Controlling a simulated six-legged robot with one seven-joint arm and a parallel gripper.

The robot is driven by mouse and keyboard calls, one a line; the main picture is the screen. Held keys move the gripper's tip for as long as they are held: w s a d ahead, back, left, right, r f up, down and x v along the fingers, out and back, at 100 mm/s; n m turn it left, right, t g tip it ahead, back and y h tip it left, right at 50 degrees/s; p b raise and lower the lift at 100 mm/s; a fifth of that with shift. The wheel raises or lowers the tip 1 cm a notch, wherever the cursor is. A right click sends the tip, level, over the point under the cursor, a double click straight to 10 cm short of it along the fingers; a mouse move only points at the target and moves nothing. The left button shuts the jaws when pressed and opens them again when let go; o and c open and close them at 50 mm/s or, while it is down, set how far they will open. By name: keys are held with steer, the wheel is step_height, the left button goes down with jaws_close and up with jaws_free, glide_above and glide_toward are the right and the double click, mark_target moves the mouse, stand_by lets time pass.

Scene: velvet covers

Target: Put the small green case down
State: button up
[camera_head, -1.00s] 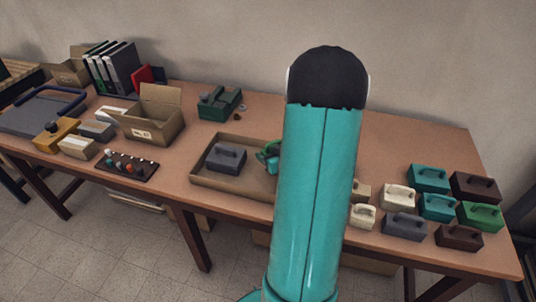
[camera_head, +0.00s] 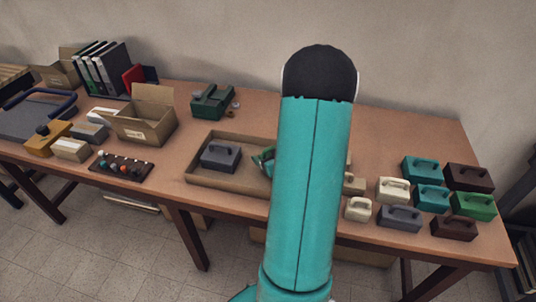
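A small green piece (camera_head: 262,158) shows at the left edge of my arm, over the right part of the shallow cardboard tray (camera_head: 222,184). It may be the small green case or part of my gripper; I cannot tell which. My arm hides the rest of it and the gripper's fingers. A grey case (camera_head: 220,155) with a handle sits upright in the left of the tray. A green case (camera_head: 474,204) stands among the cases at the table's right end.
Teal (camera_head: 421,170), brown (camera_head: 454,228), cream (camera_head: 392,190) and grey (camera_head: 399,218) cases crowd the right end of the table. Bare tabletop (camera_head: 385,140) shows behind the cases.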

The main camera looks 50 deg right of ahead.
steer(key=shift+o, duration=0.9)
steer(key=shift+w, duration=0.1)
